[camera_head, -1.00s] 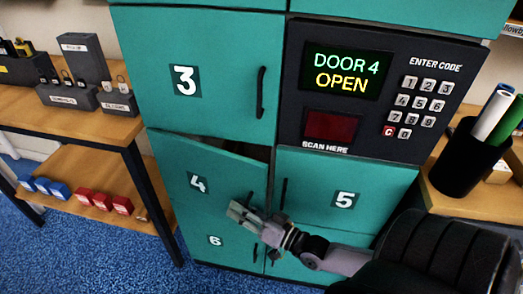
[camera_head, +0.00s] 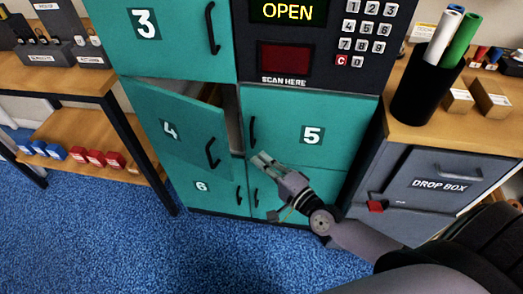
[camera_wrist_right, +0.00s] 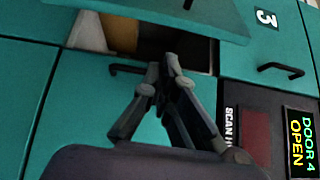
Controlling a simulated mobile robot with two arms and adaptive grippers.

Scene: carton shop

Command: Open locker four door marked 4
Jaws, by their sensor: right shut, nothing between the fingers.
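The teal locker door marked 4 (camera_head: 180,135) stands ajar in the head view, swung out from its right edge. Its black handle (camera_head: 213,152) faces me. A dark gap (camera_head: 233,122) shows between it and the door marked 5 (camera_head: 300,130). My right gripper (camera_head: 260,160) is shut and empty, in front of the lower left part of door 5, right of door 4's handle and apart from it. In the right wrist view, the gripper (camera_wrist_right: 165,68) points toward the opening, where a tan item (camera_wrist_right: 125,35) shows inside. My left gripper is not in view.
The locker's dark panel (camera_head: 320,70) reads OPEN above a red scan window. Door 3 (camera_head: 170,35) is above and door 6 (camera_head: 210,185) below, both closed. A grey drop box (camera_head: 435,180) stands at right; a wooden shelf table (camera_head: 50,80) is at left.

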